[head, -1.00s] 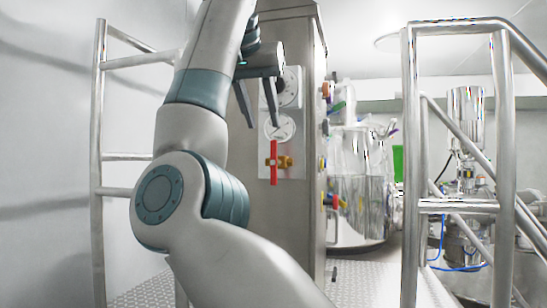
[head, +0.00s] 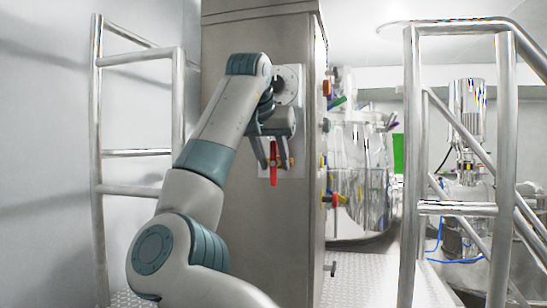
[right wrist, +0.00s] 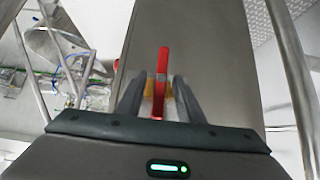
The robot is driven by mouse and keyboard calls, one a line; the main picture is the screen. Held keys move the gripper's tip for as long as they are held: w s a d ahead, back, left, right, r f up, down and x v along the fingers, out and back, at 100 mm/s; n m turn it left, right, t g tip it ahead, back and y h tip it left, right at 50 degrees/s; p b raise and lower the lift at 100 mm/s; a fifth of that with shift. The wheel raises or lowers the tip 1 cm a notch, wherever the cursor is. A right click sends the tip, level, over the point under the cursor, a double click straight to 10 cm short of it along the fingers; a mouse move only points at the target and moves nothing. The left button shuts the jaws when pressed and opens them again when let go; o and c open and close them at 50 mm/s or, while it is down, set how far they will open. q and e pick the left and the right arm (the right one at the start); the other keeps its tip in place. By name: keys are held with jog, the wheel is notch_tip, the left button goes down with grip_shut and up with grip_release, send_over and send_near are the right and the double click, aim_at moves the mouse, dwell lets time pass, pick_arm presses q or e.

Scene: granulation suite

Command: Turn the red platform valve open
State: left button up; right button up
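The red platform valve has a red lever handle (head: 273,163) standing vertical on a brass body, mounted on a plate on the side of the steel cabinet. My right gripper (head: 272,163) is in front of it, fingers pointing down and open, one finger on each side of the handle in the picture. In the right wrist view the red handle (right wrist: 161,75) shows between the two open fingertips (right wrist: 163,85), with brass behind it. I see a gap on both sides, so the fingers are not closed on it. My left gripper is not in view.
The steel cabinet (head: 230,200) carries the valve and a round gauge (head: 288,80). Metal railings stand at left (head: 97,170) and right (head: 410,170). Shiny vessels (head: 358,170) stand behind the cabinet at right. The textured platform floor (head: 360,275) is clear at lower right.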

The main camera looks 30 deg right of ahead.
grip_shut()
